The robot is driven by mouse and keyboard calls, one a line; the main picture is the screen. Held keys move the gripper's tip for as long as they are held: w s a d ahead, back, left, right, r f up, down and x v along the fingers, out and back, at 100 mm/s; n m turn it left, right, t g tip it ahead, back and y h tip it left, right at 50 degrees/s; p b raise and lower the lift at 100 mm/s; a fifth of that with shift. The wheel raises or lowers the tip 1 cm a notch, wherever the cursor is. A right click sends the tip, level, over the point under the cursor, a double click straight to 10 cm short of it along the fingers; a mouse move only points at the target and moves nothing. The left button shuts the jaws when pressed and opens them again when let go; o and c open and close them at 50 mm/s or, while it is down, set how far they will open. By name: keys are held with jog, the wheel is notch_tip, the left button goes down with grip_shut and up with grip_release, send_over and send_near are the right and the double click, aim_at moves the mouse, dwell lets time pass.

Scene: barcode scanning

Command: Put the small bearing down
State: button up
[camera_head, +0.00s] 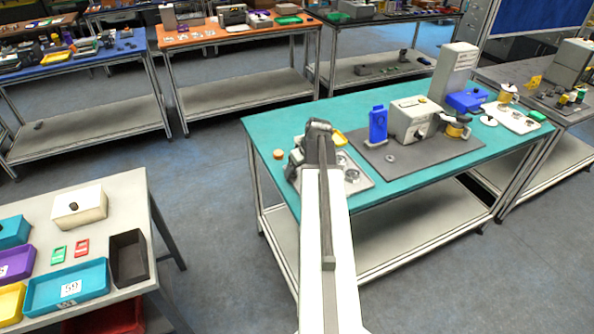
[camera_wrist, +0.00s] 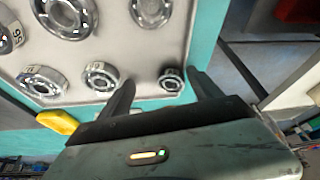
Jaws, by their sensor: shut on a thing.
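The small bearing (camera_wrist: 171,79) is a dark-rimmed ring between the two black fingertips of my gripper (camera_wrist: 160,82) in the wrist view. My gripper is shut on it, over the edge of a light grey board (camera_wrist: 110,55). Whether the bearing touches the board I cannot tell. Several larger bearings lie on the board, among them one at the near left (camera_wrist: 42,80) and one closer to the left finger (camera_wrist: 101,75). In the head view the board (camera_head: 362,182) lies on the teal table (camera_head: 275,125), and my arm hides the fingers and small bearing.
A yellow item (camera_wrist: 57,122) lies beside the board. On the same table stand a blue holder (camera_head: 378,125) and a grey machine (camera_head: 411,118) on a dark mat (camera_head: 385,158). A small orange-topped item (camera_head: 279,154) stands left of my arm. The table's near left is clear.

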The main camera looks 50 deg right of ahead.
jog(key=p+v, duration=1)
jog(key=v, duration=0.2)
jog(key=shift+s+d+p, duration=0.2)
jog(key=shift+p, duration=0.2)
jog(key=w+a+g+y, duration=0.1)
jog(key=w+a, duration=0.5)
jog(key=a, duration=0.7)
jog(key=w+a+f+n+g, duration=0.1)
jog(key=a+n+g, duration=0.1)
jog(key=a, duration=3.1)
jog(key=shift+f+g, duration=0.35)
jog(key=shift+g, duration=0.45)
